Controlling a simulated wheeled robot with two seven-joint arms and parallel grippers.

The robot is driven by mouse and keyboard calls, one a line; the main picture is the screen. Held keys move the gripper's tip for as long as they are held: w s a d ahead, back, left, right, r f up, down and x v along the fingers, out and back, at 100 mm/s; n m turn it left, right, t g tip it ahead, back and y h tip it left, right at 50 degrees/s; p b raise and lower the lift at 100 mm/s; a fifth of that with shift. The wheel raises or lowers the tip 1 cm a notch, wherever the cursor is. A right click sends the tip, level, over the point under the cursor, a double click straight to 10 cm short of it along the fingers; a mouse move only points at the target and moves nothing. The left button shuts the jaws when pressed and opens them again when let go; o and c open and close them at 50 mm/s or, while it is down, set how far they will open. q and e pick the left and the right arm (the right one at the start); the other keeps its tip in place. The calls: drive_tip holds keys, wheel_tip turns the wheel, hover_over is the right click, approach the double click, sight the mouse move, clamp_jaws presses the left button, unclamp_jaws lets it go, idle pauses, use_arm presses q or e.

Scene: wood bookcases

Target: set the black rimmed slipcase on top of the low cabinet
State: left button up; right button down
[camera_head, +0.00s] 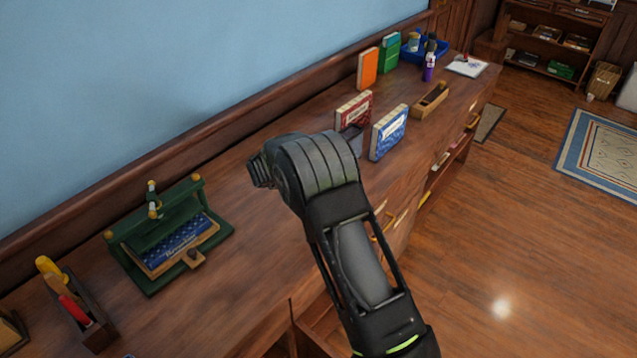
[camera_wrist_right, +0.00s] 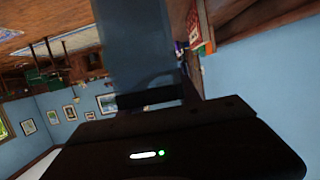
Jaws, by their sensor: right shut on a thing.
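My right arm reaches over the long wooden low cabinet (camera_head: 255,265) in the head view; its wrist hides the fingertips there. In the right wrist view my right gripper (camera_wrist_right: 150,97) is shut on a flat, dark blue-grey slab, which I take for the black rimmed slipcase (camera_wrist_right: 140,45). In the head view a dark piece (camera_head: 352,137) shows just past my wrist, between a red slipcase (camera_head: 352,108) and a blue slipcase (camera_head: 389,132); it looks like the same slipcase, mostly hidden. Whether it touches the cabinet top I cannot tell. My left gripper is not in view.
A wooden tray (camera_head: 430,101), an orange book (camera_head: 368,69), a green book (camera_head: 389,52) and a blue bin (camera_head: 437,49) stand farther along the top. A green stand (camera_head: 122,252) and a tool box (camera_head: 97,326) stand at left.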

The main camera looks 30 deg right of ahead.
wheel_tip(320, 180, down, 6)
drive_tip(key=shift+r+p, duration=0.15)
drive_tip(key=shift+p, duration=0.55)
wheel_tip(320, 180, down, 4)
drive_tip(key=shift+r+p, duration=0.25)
drive_tip(key=shift+p, duration=0.35)
drive_tip(key=shift+f, duration=0.3)
